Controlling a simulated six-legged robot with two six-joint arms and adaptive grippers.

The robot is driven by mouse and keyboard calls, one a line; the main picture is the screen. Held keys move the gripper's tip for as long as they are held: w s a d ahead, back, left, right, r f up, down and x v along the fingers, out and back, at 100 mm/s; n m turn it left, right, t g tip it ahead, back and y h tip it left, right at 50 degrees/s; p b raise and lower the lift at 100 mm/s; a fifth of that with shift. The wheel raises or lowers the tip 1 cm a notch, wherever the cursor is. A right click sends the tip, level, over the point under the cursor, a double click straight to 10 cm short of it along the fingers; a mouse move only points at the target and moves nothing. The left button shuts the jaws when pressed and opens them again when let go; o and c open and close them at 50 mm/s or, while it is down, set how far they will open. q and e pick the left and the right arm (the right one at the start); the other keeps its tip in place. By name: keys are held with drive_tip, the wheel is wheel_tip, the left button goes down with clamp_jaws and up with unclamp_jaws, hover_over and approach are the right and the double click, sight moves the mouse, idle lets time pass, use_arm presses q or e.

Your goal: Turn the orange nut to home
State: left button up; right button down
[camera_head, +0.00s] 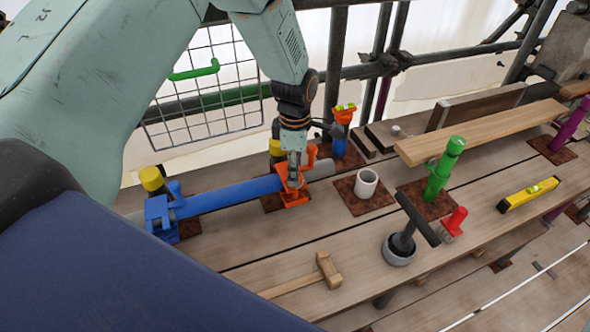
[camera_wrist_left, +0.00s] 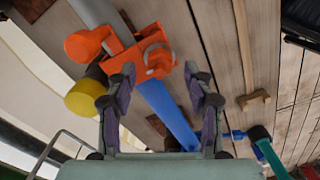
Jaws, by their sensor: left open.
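An orange clamp-like fitting (camera_head: 291,197) sits around a blue pipe (camera_head: 230,194) on the plank deck. In the left wrist view the orange fitting (camera_wrist_left: 126,58) has a round knob at one side and a greyish ring on its face. I cannot clearly tell which part is the nut. My left gripper (camera_head: 295,180) points down at the fitting and partly hides it. In the left wrist view the open jaws (camera_wrist_left: 159,80) stand apart, with the ring beyond and between their tips. I cannot tell whether they touch it. My right gripper is not in view.
A white cup (camera_head: 366,184), a green post (camera_head: 443,170), a dark T-handled tool (camera_head: 403,243) and a wooden mallet (camera_head: 327,270) stand or lie to the right and front. A yellow level (camera_head: 528,194) lies farther right. Scaffold tubes and a wire grid are behind.

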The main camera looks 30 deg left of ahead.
use_arm(q)
drive_tip(key=shift+d+f, duration=0.25)
drive_tip(key=shift+f, duration=0.9)
drive_tip(key=shift+a+f, duration=0.15)
drive_tip(key=shift+a, duration=0.1)
drive_tip(key=shift+c, duration=0.2)
drive_tip(key=shift+d, duration=0.2)
drive_tip(key=c, duration=0.5)
clamp_jaws()
